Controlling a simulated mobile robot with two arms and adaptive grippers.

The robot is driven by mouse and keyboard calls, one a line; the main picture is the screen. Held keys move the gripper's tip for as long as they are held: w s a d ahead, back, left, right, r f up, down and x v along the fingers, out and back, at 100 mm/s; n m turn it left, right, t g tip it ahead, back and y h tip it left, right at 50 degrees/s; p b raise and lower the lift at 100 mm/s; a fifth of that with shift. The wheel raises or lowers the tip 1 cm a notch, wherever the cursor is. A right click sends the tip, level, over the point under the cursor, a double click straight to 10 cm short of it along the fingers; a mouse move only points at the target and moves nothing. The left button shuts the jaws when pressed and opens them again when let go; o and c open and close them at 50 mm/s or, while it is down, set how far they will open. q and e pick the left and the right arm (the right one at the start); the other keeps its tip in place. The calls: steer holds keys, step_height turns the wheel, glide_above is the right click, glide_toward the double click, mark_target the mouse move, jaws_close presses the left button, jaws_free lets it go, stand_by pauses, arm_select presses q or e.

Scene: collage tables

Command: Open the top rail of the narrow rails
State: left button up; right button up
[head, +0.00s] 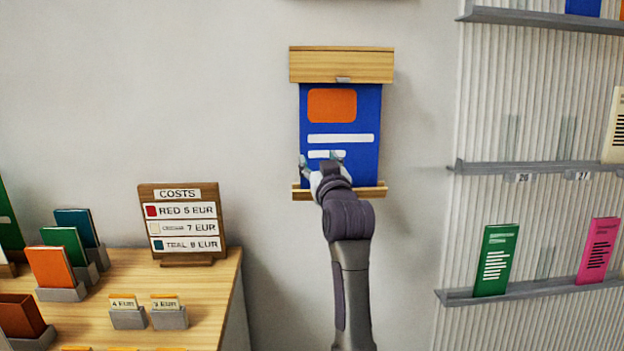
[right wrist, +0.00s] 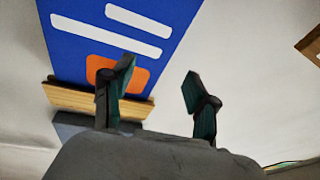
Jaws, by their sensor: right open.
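The top rail (head: 341,66) of the narrow rails is a light wooden bar on the wall, with a small grey latch (head: 342,80) at the middle of its lower edge. A blue poster (head: 340,112) with an orange block and white lines hangs below it. The poster's lower edge meets the thin wooden bottom rail (head: 378,191). My right gripper (head: 320,160) is in front of the poster's lower part, well below the top rail. It is open and empty. The right wrist view shows its parted fingers (right wrist: 158,84) and a wooden rail (right wrist: 92,103) beside the poster's orange block.
A wooden table (head: 222,290) with a costs board (head: 182,240) and several card holders stands at the left. A ribbed panel with grey shelves (head: 530,292) holding leaflets stands at the right. The wall around the poster is bare.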

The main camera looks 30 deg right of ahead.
steer(key=shift+n+g+y, duration=0.4)
steer(key=shift+y, duration=0.1)
steer(key=shift+w+a+f, duration=0.2)
steer(key=shift+w+f, duration=0.15)
steer(key=shift+f, duration=0.45)
steer(key=shift+w+a+f, duration=0.15)
steer(key=shift+w+f, duration=0.15)
steer(key=shift+f, duration=0.5)
steer(key=shift+w+a+f, duration=0.2)
steer(key=shift+w+f, duration=0.15)
steer(key=shift+f, duration=0.45)
